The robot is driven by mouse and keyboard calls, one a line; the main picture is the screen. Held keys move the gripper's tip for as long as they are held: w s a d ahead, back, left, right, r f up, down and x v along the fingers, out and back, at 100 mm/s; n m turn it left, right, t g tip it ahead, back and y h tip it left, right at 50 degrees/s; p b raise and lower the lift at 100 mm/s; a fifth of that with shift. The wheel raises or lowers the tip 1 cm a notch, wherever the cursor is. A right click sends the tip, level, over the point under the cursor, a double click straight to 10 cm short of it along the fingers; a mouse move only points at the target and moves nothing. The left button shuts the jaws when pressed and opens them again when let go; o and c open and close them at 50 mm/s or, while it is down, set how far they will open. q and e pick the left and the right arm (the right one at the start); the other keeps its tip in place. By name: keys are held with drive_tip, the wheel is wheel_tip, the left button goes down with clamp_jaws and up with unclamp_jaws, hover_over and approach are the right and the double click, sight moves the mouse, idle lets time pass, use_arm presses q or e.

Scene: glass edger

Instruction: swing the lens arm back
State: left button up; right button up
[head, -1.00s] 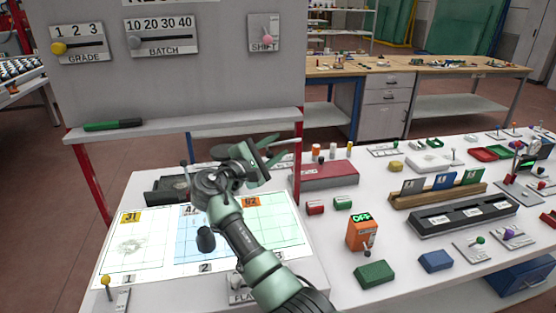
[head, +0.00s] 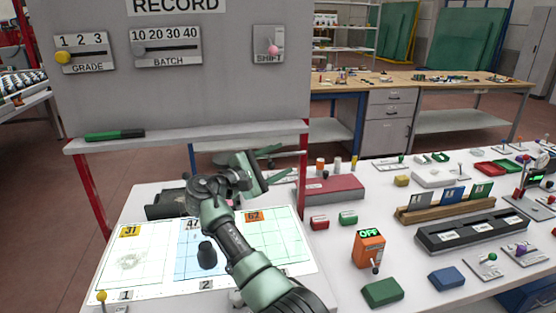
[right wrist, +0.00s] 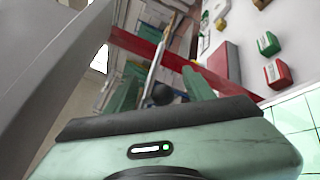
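My right gripper (head: 275,168) reaches in from the bottom of the head view, over the lit table with numbered panels (head: 130,262). Its fingers point away to the right, just below the grey board's ledge. In the right wrist view the two green fingers of this gripper (right wrist: 162,86) are apart. A black ball knob (right wrist: 162,94) on a pale rod shows between them; I cannot tell whether they touch it. The knob may belong to the lens arm, but the lens itself cannot be made out and is probably hidden behind my gripper. My left gripper is out of view.
The grey record board (head: 200,95) on red legs stands behind my gripper, with a green-black marker (head: 114,135) on its ledge. A red box (head: 333,189), an orange OFF switch box (head: 369,248) and several small blocks crowd the table to the right.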

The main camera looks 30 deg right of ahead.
drive_tip(key=shift+r, duration=0.1)
drive_tip(key=shift+a, duration=0.1)
drive_tip(key=b+v, duration=0.1)
drive_tip(key=v, duration=0.6)
drive_tip(key=shift+a+b, duration=0.25)
drive_tip(key=shift+b, duration=0.1)
drive_tip(key=shift+s, duration=0.1)
